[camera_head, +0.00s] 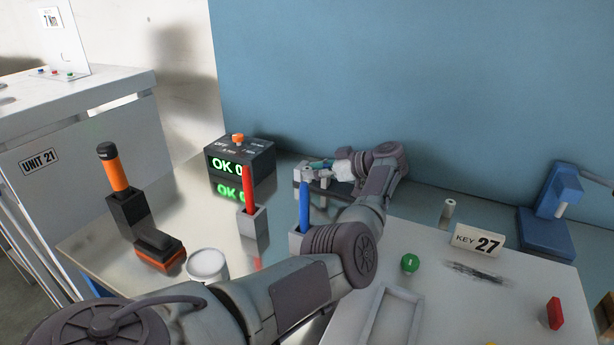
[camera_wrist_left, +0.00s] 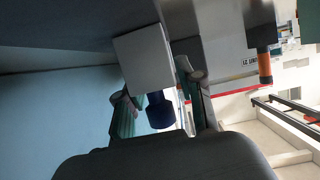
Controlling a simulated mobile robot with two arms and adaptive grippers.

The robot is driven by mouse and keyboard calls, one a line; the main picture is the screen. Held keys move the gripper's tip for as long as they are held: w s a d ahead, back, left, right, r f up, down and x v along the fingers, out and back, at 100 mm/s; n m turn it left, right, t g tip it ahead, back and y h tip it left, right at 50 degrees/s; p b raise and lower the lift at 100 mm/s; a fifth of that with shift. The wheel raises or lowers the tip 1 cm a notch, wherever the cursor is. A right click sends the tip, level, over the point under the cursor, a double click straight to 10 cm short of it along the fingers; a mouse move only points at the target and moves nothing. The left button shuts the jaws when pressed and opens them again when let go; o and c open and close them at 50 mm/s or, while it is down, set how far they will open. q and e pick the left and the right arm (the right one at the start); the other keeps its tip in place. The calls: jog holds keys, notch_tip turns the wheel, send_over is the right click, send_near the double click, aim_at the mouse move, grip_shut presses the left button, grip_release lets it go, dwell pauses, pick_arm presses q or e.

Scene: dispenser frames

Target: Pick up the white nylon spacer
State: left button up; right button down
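The white nylon spacer (camera_head: 449,208) looks like a small upright pale cylinder with a dark top. It stands towards the back of the white surface at right, left of and behind the KEY 27 sign. My left gripper (camera_head: 318,172) is at the back of the table, well to the left of the spacer and apart from it. In the left wrist view its two green-padded fingers (camera_wrist_left: 157,103) are spread, with a dark blue cylinder (camera_wrist_left: 160,112) and a pale block (camera_wrist_left: 143,58) seen beyond them. I see nothing gripped. My right gripper is not in view.
A blue marker (camera_head: 304,205) and a red marker (camera_head: 248,187) stand in holders near my left arm. The KEY 27 sign (camera_head: 478,241), a green knob (camera_head: 409,262) and a blue stand (camera_head: 556,210) are at right. A blue wall (camera_head: 420,80) closes the back.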

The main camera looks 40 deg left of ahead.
pick_arm(q)
jog(key=shift+s+a, duration=0.1)
jog(key=c, duration=0.5)
